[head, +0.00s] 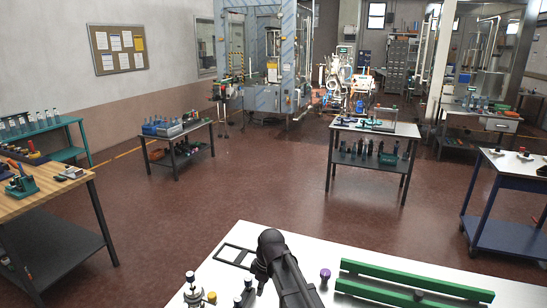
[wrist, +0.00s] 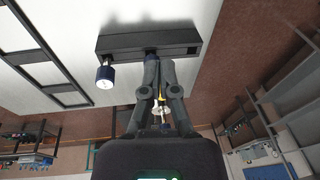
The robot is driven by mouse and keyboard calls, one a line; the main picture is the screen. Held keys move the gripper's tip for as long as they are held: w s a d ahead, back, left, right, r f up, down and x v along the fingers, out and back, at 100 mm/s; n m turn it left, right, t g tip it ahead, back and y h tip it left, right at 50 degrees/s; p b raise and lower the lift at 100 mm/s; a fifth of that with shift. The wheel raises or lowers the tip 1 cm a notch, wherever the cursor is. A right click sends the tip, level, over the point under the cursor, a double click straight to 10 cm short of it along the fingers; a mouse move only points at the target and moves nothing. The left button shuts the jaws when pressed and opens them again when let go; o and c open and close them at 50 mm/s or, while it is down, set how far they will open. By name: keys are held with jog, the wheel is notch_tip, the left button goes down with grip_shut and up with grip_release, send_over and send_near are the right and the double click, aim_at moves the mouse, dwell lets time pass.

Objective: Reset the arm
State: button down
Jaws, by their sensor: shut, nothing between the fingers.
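My gripper (wrist: 159,66) shows in the wrist view with its two dark fingers close together, shut and empty. Its fingertips point toward a dark bar (wrist: 150,42) over the white table. I cannot tell whether they touch the bar. In the head view, my dark arm rises from the bottom edge over the white table (head: 230,283). My fingers cannot be made out there.
The near table holds green rails (head: 400,282), a purple-topped knob (head: 325,274), a black frame (head: 233,254) and small knobbed pieces (head: 192,290). A wooden-topped bench (head: 45,202) stands left, a blue-legged table (head: 510,172) right. The brown floor between is open.

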jog(key=s+d+m, duration=0.3)
jog(key=d+m, duration=0.1)
jog(key=d, duration=0.3)
jog(key=s+d+f+m+h+b, duration=0.1)
jog(key=s+d+m, duration=0.2)
jog(key=d+m, duration=0.2)
jog(key=s+d+f+m+h, duration=0.1)
jog(key=s+d+m, duration=0.3)
jog(key=d, duration=0.5)
jog(key=shift+m+t, duration=0.4)
jog(key=shift+m, duration=0.2)
